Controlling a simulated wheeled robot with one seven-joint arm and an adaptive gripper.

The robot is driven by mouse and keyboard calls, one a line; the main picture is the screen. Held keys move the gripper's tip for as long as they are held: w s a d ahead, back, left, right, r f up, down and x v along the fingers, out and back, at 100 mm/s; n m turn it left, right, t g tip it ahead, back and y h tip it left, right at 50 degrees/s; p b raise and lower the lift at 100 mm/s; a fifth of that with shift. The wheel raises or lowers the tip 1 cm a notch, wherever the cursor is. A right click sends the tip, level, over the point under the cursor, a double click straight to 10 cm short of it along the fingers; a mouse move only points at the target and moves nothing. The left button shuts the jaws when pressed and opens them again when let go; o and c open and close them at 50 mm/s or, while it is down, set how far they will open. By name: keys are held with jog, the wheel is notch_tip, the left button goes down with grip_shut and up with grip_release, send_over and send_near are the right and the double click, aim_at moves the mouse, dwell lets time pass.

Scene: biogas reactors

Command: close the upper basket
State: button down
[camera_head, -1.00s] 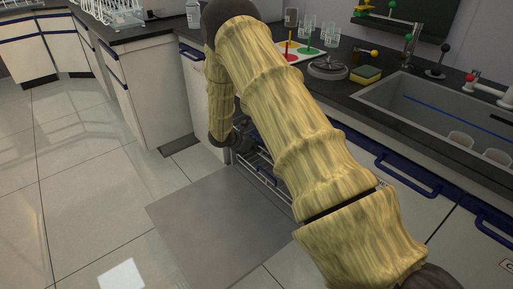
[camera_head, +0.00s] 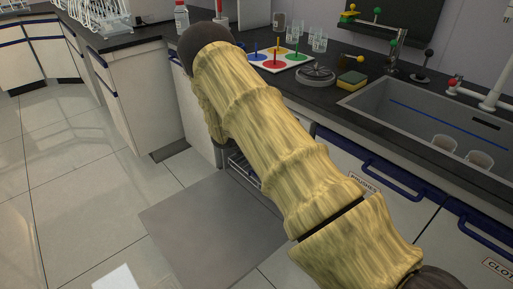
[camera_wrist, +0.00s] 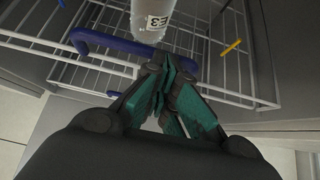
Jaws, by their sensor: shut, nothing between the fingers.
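The upper basket is a white wire rack (camera_wrist: 205,51) with a blue handle (camera_wrist: 110,42) at its front, seen in the wrist view. A small part of the wire rack (camera_head: 241,167) shows in the head view, above the lowered dishwasher door (camera_head: 205,225); my arm hides the rest. My gripper (camera_wrist: 168,72), with teal finger pads, is shut and empty. Its fingertips are close to the right end of the blue handle; I cannot tell whether they touch it. In the head view my gripper is hidden behind my arm.
A white bottle labelled E3 (camera_wrist: 152,18) and a yellow stick (camera_wrist: 232,47) show at the rack. The counter above holds a sponge (camera_head: 351,80), a board with coloured pegs (camera_head: 276,57) and a sink (camera_head: 420,115). Floor at the left (camera_head: 80,180) is clear.

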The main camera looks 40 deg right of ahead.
jog(key=w+a+f+p+v, duration=0.1)
jog(key=p+v, duration=0.2)
jog(key=v, duration=1)
jog(key=shift+s+a, duration=0.25)
jog(key=shift+s, duration=0.2)
jog(key=shift+f, duration=0.1)
